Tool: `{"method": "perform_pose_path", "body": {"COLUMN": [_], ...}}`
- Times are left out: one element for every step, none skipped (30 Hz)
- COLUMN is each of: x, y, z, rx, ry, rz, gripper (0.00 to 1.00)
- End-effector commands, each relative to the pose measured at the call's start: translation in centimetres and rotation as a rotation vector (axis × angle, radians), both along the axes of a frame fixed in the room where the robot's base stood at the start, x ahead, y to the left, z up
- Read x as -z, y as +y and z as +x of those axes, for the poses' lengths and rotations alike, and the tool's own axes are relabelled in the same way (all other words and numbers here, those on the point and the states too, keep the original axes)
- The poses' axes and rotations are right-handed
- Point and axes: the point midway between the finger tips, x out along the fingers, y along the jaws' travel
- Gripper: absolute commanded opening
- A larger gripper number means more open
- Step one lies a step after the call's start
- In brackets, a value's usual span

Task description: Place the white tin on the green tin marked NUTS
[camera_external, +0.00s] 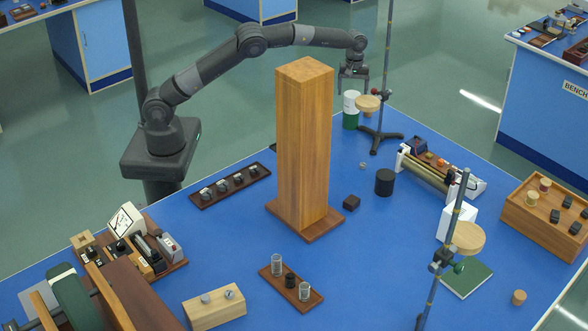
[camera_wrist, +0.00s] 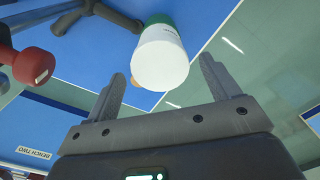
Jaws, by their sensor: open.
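The white tin (camera_external: 351,98) stands upright on top of the green tin (camera_external: 350,121) at the back of the blue bench, and the two look roughly lined up. In the wrist view the white tin (camera_wrist: 160,62) shows its pale end towards me, with a strip of the green tin (camera_wrist: 160,19) beyond it. The NUTS marking is too small to read. My gripper (camera_external: 353,88) is open just above the white tin, pointing down. In the wrist view its fingers (camera_wrist: 163,70) are spread, with the tin beyond and between their tips; contact is not visible.
A black cylinder (camera_external: 384,182) and a brass-and-white instrument (camera_external: 425,172) stand nearer the front.

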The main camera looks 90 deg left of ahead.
Motion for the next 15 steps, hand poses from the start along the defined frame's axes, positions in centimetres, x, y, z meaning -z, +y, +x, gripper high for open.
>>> {"method": "perform_pose_path", "body": {"x": [-1.2,-1.9,-2.6,-3.2,-3.7,-4.2,-4.6,-5.0,-5.3,-5.6,-5.7,-5.9,-6.0,-6.1,-6.1], "y": [0.0,0.0,0.0,0.0,0.0,0.0,0.0,0.0,0.0,0.0,0.0,0.0,0.0,0.0,0.0], "z": [0.0,0.1,0.0,0.0,0.0,0.0,0.0,0.0,0.0,0.0,0.0,0.0,0.0,0.0,0.0], "rx": [0.0,0.0,0.001,0.001,0.001,0.001,0.001,0.001,0.001,0.001,0.001,0.001,0.001,0.001,0.001], "ry": [-0.003,-0.004,-0.003,-0.003,-0.003,-0.002,-0.002,-0.001,-0.001,0.0,0.0,0.0,0.001,0.001,0.001], "rz": [0.0,0.0,0.0,0.0,0.0,0.0,0.0,0.0,0.0,0.0,0.0,0.0,0.0,0.0,0.0], "gripper": [0.81,0.81,0.81,0.81,0.81,0.81,0.81,0.81,0.81,0.81,0.81,0.81,0.81,0.81,0.81]}}
